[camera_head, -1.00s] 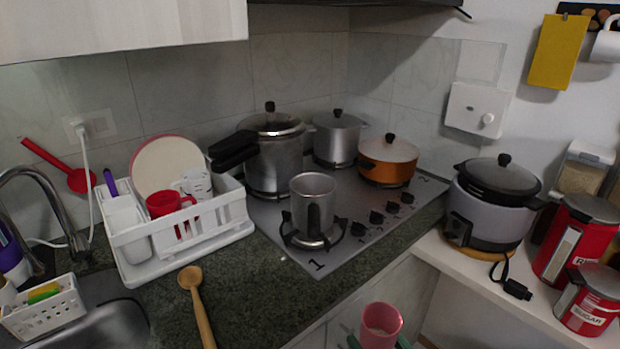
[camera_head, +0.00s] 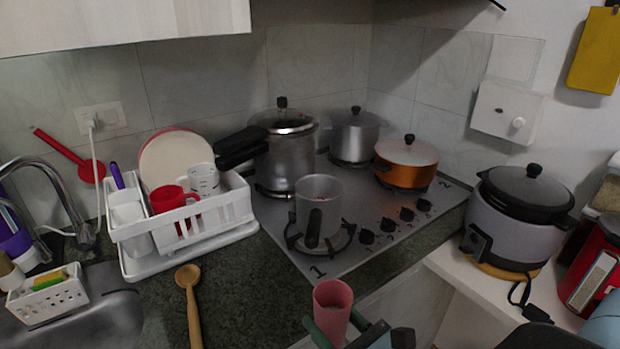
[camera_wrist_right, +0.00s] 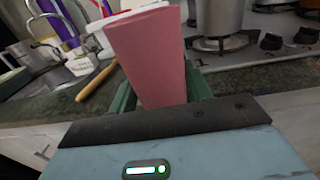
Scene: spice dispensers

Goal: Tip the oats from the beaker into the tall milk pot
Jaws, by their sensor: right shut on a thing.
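The pink beaker (camera_head: 333,300) is held by my right gripper (camera_head: 338,325) at the bottom of the head view, in front of the counter edge. The gripper's green fingers close on the beaker's sides. In the wrist view the beaker (camera_wrist_right: 150,55) rises between the fingers, leaning slightly left. The oats inside cannot be made out now. The tall milk pot (camera_head: 318,195), silver with a black handle facing me, stands upright and open on the front burner. The beaker is apart from it, on the near side and lower in the picture. My left gripper is out of view.
A pressure cooker (camera_head: 280,155), a lidded silver pot (camera_head: 355,132) and an orange pot (camera_head: 405,165) stand behind on the stove. A white dish rack (camera_head: 205,222) and a wooden spoon (camera_head: 191,300) are left. A rice cooker (camera_head: 515,215) stands right.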

